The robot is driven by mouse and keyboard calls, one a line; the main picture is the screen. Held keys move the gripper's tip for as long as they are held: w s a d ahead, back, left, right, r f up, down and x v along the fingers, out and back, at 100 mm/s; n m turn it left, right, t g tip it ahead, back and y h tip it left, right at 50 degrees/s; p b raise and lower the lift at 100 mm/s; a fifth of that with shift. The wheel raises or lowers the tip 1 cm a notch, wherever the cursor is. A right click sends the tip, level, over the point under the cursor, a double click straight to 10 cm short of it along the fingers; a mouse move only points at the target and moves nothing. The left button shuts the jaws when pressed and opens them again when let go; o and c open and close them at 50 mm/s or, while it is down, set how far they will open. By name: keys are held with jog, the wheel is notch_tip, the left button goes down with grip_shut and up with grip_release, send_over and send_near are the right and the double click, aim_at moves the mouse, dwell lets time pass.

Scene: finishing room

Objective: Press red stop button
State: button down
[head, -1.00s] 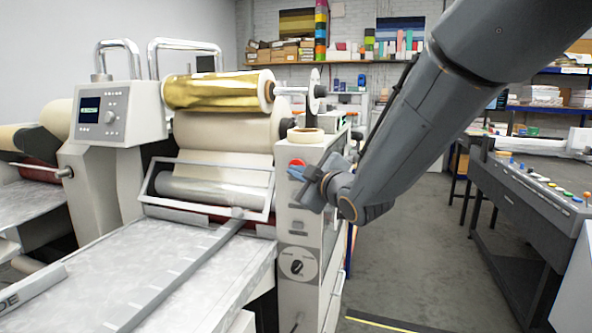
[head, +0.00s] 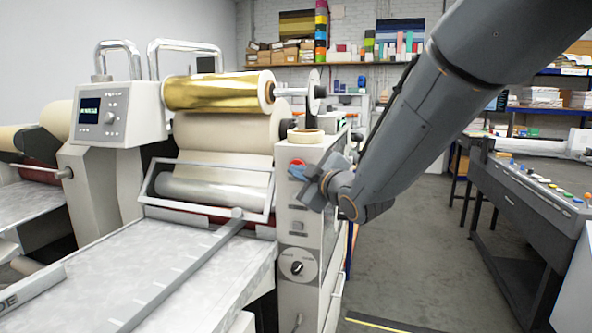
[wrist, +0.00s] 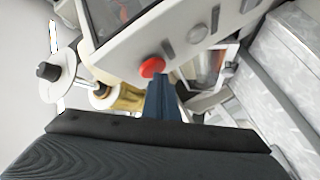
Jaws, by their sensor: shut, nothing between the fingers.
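The red stop button (head: 297,163) is on the upper front panel of the laminating machine's right-hand column. It is round and partly covered by my gripper in the head view. In the wrist view the red button (wrist: 152,67) shows just beyond the fingertips, slightly left of them. My gripper (head: 297,176) is shut and empty, with its tips close in front of the panel just below the button. In the wrist view the shut fingers (wrist: 160,82) point up at the panel. I cannot tell whether they touch the button.
The machine carries a gold foil roll (head: 215,91) and a cream roll above its feed table (head: 160,275). A black rotary knob (head: 297,268) sits lower on the same column. A grey console (head: 530,190) stands at the right, with open floor (head: 415,260) between.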

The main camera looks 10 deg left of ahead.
jog(key=shift+w, duration=0.1)
dwell(0.6)
jog(key=shift+s, duration=0.8)
jog(key=shift+s+a+b, duration=0.2)
jog(key=shift+s+b, duration=0.15)
jog(key=shift+s, duration=2.15)
